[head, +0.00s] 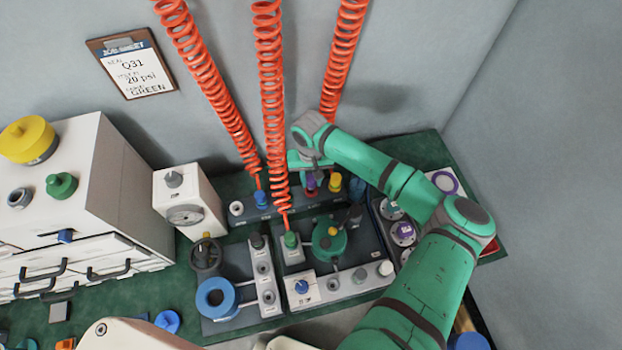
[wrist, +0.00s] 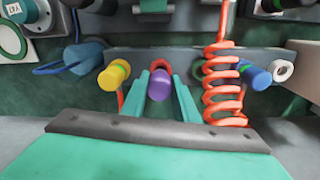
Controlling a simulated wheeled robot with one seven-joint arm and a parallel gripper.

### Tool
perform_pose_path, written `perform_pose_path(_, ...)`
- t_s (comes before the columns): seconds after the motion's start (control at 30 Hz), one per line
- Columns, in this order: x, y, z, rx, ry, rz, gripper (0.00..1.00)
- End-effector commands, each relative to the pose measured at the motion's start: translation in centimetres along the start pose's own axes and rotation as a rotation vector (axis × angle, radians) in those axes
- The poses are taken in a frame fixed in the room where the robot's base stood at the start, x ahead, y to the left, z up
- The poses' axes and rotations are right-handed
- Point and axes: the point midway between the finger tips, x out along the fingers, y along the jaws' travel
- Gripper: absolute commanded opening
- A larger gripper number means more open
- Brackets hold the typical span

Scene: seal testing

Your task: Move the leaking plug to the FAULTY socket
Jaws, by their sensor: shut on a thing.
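My gripper (wrist: 160,92) is shut on a purple plug (wrist: 159,84), with one teal finger on each side of it. The purple plug also shows below the gripper in the head view (head: 311,182). It is at the back strip (head: 240,214), by a red ring (wrist: 161,65); I cannot tell whether it is seated or lifted. A yellow plug (head: 336,182) and a blue plug (head: 261,198) are on the same strip. No leak is visible, and no FAULTY label is legible.
Red coiled hoses (head: 270,90) hang around the strip, one close beside my gripper in the wrist view (wrist: 224,85). A white gauge box (head: 188,188) stands left. A test panel (head: 345,285) with a green valve (head: 328,240) lies in front. A white-ended socket (head: 236,208) looks empty.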

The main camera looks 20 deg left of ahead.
Motion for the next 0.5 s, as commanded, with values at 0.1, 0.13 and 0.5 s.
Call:
perform_pose_path(0.1,0.12,-0.01,0.00,0.000,0.000,0.000,0.03)
perform_pose_path(0.13,0.17,-0.01,0.00,0.000,0.000,0.000,0.03)
perform_pose_path(0.5,0.82,-0.04,0.02,0.001,-0.001,-0.001,0.03)
